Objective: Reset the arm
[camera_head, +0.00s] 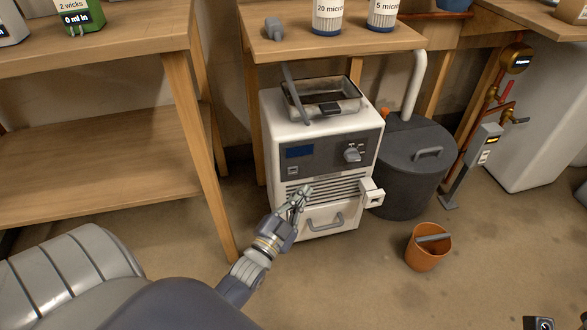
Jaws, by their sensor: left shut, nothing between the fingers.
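My left gripper (302,193) is shut and empty. It shows in front of the vent slats of a white machine (272,130) with a dark control panel; whether it touches the machine I cannot tell. My left arm (250,266) reaches up to it from the lower left.
A wooden table (330,44) with labelled canisters stands behind the machine, and a wooden shelf (100,130) stands left. A dark lidded barrel (410,185) is right of the machine. An orange bucket (425,258) stands on open floor (360,290).

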